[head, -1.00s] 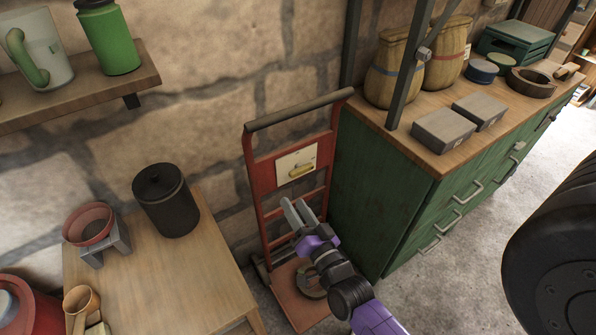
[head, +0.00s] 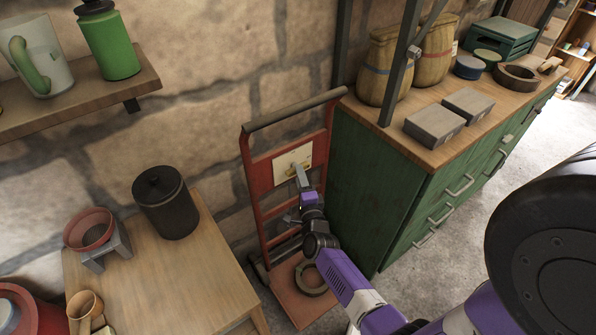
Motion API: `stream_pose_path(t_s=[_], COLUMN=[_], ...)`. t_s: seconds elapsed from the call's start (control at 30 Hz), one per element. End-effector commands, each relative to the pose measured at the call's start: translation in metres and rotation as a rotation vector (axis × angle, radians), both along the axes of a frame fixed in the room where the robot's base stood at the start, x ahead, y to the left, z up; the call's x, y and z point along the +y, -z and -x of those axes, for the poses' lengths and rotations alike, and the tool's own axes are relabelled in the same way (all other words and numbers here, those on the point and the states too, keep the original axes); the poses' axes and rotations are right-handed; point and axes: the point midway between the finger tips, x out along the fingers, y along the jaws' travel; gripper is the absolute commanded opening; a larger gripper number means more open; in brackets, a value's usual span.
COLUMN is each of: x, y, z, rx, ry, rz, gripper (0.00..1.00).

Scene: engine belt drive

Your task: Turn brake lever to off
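A red hand truck (head: 259,177) with a dark top handle stands against the stone wall. A pale plate (head: 283,167) is fixed to its upper panel. The yellow lever on this plate is now largely hidden by my gripper, so its present angle cannot be read. My gripper (head: 297,171) is at the plate, with its grey fingertips over the lever's place. The fingers overlap in this view, so whether they are open, shut or touching the lever cannot be told.
A wooden table (head: 205,275) with a black canister (head: 166,202) stands to the left. A green cabinet (head: 375,190) with grey blocks and sacks on top stands close on the right. A dark ring (head: 311,279) lies on the truck's base plate. A large dark round shape fills the right edge.

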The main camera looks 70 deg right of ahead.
Motion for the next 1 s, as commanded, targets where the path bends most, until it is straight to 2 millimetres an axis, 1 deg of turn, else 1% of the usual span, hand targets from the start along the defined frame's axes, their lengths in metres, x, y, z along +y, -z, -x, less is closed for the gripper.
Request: stream_pose_path(t_s=[0.03, 0.1, 0.23, 0.57, 0.6, 0.8, 1.0], x=[-0.008, -0.015, -0.024, -0.028, -0.028, -0.028, -0.027], y=[-0.001, 0.000, 0.000, 0.000, 0.000, 0.000, 0.001], z=[-0.005, -0.010, -0.017, -0.020, -0.020, -0.020, -0.020], rx=[0.000, 0.000, 0.001, 0.002, 0.002, 0.002, 0.003], ry=[0.002, 0.002, 0.001, 0.000, 0.000, 0.000, 0.000], rz=[0.002, 0.001, 0.001, 0.000, 0.000, 0.000, 0.002], gripper=[0.40, 0.40, 0.40, 0.40, 0.38, 0.00, 0.00])
